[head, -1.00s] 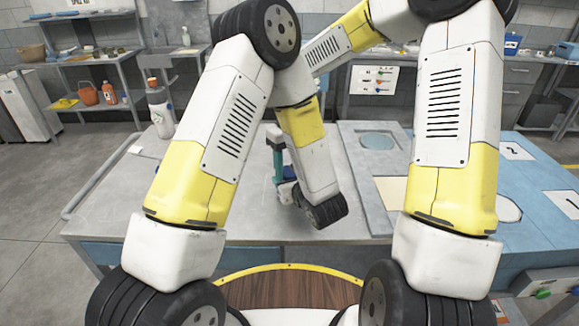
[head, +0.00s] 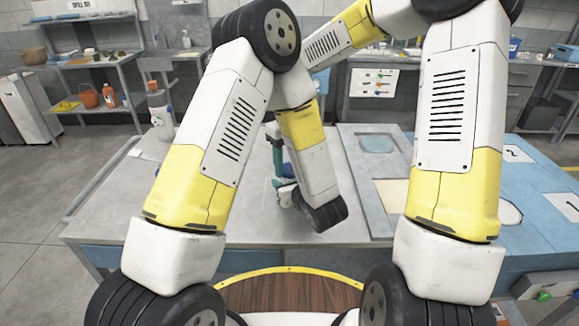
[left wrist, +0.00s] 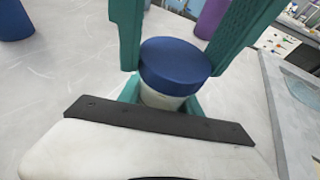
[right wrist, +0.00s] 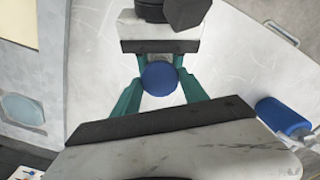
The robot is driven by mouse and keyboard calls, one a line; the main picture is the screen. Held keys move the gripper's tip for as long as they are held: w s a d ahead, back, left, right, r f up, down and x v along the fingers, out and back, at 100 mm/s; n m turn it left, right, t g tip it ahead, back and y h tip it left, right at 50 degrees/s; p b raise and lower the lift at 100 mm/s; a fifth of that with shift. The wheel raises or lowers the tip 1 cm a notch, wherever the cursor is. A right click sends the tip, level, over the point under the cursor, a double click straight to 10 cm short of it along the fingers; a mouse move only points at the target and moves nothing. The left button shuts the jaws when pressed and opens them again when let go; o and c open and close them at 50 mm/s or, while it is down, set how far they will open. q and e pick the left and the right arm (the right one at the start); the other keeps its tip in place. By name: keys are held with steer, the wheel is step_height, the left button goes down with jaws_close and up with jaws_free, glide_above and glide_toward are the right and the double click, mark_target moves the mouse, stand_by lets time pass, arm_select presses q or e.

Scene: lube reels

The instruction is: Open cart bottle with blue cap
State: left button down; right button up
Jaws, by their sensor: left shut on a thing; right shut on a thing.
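The bottle's round blue cap (left wrist: 175,65) sits on its white neck (left wrist: 160,97) in the left wrist view. My left gripper (left wrist: 163,104) is shut around the bottle below the cap. My right gripper's teal fingers come down on both sides of the cap. The right wrist view shows the cap (right wrist: 160,78) from above, between the tips of my right gripper (right wrist: 160,82), which is shut on it. In the head view my right gripper (head: 280,180) shows small above the table, partly behind my arm. The bottle's lower body is hidden.
A purple cylinder (left wrist: 211,18) stands behind the cap. A blue panel (head: 525,185) is at right.

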steer(key=shift+r, duration=0.2)
steer(key=shift+r, duration=1.95)
arm_select(q)
steer(key=c, duration=0.7)
jaws_free()
